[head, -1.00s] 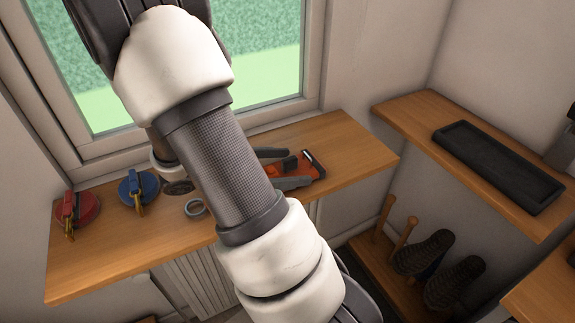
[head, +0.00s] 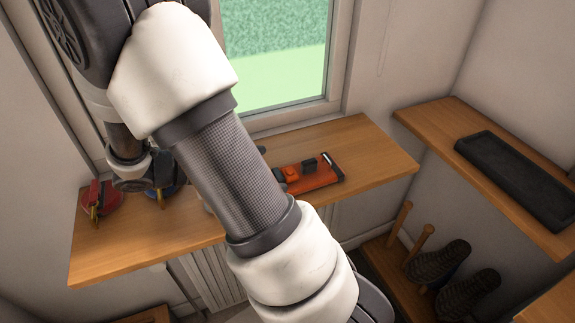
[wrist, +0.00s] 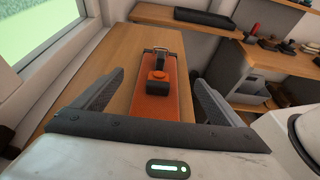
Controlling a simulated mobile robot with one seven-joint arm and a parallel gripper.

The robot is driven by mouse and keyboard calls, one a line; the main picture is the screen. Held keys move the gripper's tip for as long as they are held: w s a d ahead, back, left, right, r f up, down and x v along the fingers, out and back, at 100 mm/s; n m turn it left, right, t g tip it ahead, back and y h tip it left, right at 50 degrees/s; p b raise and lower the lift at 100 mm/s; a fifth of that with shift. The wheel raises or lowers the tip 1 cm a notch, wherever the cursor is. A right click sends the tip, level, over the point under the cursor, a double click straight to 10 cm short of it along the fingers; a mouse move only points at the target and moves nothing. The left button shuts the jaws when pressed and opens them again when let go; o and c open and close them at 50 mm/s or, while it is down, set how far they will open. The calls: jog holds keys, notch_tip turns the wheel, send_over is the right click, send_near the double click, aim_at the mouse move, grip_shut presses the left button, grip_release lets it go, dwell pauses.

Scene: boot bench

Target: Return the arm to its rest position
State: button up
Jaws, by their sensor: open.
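My gripper (wrist: 159,97) shows in the wrist view with its two grey fingers wide apart and nothing held between them. In that view the orange board with a black clip (wrist: 156,103) lies on the wooden bench beyond and below the fingers, apart from them as far as I can tell. In the head view my arm crosses the middle and hides most of my gripper. The orange board (head: 314,178) lies on the bench (head: 372,150) to the right of my arm.
A red round item (head: 100,199) sits at the bench's left, with a blue one (head: 163,194) partly hidden by my arm. A shelf with a black tray (head: 515,178) is at right. Boots (head: 440,262) and wooden pegs (head: 399,219) are below. A window stands behind the bench.

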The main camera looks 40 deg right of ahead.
jog(key=v, duration=0.5)
jog(key=shift+a, duration=0.3)
jog(key=s+a+r+m+t+y+p, duration=0.2)
jog(key=s+r+m+t+y+p, duration=0.1)
jog(key=r, duration=0.4)
jog(key=s+a+r+m+t+y+p, duration=0.2)
jog(key=s+r+m+t+y+p, duration=0.1)
jog(key=r+m+y, duration=0.3)
jog(key=s+a+r+m+t+y+p, duration=0.2)
jog(key=s+a+r+m+y+p, duration=0.1)
jog(key=r+m, duration=0.3)
jog(key=shift+s+r+t+y+p, duration=0.4)
jog(key=shift+r+y+p, duration=0.25)
jog(key=shift+r, duration=0.35)
